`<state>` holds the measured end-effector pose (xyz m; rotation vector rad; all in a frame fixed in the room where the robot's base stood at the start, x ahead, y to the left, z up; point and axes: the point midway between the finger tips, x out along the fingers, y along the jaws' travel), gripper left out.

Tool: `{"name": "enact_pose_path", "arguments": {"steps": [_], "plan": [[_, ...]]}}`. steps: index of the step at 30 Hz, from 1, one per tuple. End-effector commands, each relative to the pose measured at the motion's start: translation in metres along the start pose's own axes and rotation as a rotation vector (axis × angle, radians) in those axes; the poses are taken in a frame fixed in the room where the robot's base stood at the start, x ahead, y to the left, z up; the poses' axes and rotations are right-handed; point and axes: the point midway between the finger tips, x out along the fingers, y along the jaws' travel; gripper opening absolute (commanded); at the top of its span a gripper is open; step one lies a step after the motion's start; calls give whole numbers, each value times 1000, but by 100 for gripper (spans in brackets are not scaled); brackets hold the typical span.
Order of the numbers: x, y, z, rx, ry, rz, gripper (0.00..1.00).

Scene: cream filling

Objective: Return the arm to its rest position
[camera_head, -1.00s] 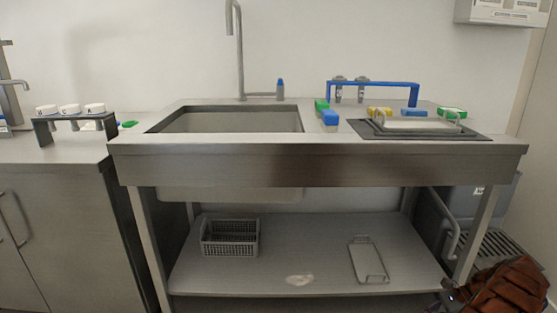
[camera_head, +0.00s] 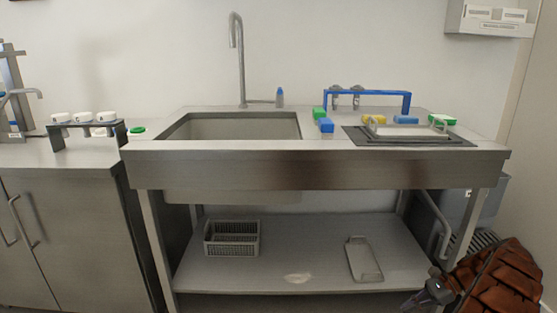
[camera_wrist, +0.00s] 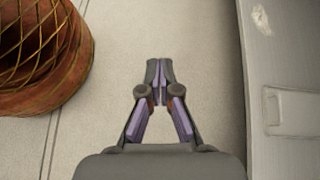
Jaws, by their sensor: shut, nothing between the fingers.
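My gripper (camera_wrist: 157,68) is in the middle of the wrist view, its two fingers together at the tips with nothing between them. Below it is light floor. In the head view a dark part at the lower right, beside the brown woven object (camera_head: 497,278), seems to be my gripper (camera_head: 412,302), small and partly cut off by the bottom edge. The woven object also shows in the wrist view (camera_wrist: 40,50) at the upper left, apart from the gripper.
A steel sink table (camera_head: 300,165) fills the middle, with a grey basket (camera_head: 231,238) and a small metal tray (camera_head: 363,259) on its lower shelf. The shelf's edge runs along the right of the wrist view (camera_wrist: 255,90). A steel cabinet (camera_head: 60,235) stands left.

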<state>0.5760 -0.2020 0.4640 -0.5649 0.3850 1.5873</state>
Motion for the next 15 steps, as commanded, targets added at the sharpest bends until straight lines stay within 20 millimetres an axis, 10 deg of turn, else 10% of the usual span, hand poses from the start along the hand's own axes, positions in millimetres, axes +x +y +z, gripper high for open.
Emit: {"name": "enact_pose_path", "arguments": {"steps": [15], "plan": [[-14, -16, 205, -290, 32, 130, 0]]}}
